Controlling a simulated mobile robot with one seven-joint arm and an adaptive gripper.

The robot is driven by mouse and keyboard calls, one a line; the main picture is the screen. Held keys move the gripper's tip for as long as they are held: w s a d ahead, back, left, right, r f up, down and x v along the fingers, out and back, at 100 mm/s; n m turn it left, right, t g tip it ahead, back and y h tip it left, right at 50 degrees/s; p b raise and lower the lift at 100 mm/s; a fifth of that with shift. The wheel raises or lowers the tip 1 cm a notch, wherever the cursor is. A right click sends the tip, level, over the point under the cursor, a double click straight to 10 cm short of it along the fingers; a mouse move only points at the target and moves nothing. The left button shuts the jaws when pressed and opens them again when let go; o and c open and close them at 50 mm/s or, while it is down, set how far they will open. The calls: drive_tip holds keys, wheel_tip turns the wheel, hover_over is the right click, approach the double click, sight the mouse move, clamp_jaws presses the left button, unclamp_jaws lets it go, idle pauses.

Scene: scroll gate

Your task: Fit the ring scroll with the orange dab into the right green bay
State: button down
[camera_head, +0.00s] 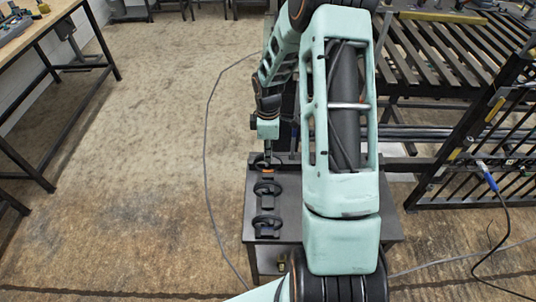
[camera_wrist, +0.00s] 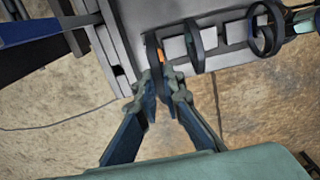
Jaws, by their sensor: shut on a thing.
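The ring scroll with the orange dab (camera_wrist: 152,48) is a thin dark ring at the fingertips in the wrist view, its orange patch on the right side. In the head view, this ring scroll (camera_head: 258,164) is the farthest in a row on the dark table (camera_head: 391,218). My gripper (camera_wrist: 163,80) is shut on it; in the head view, my gripper (camera_head: 268,150) reaches down over it. I cannot tell whether the ring is lifted. No green bay can be made out; my arm hides much of the table.
A second dark ring (camera_head: 267,188) and a third (camera_head: 267,226) stand nearer in the same row. A slatted bench (camera_head: 450,48) and a dark barred frame (camera_head: 465,150) stand right. A workbench (camera_head: 40,38) is at left; the floor between is open, crossed by a cable.

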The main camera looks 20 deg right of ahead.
drive_tip(key=shift+r+p, duration=1.65)
drive_tip(key=shift+r, duration=1)
drive_tip(key=shift+f, duration=0.1)
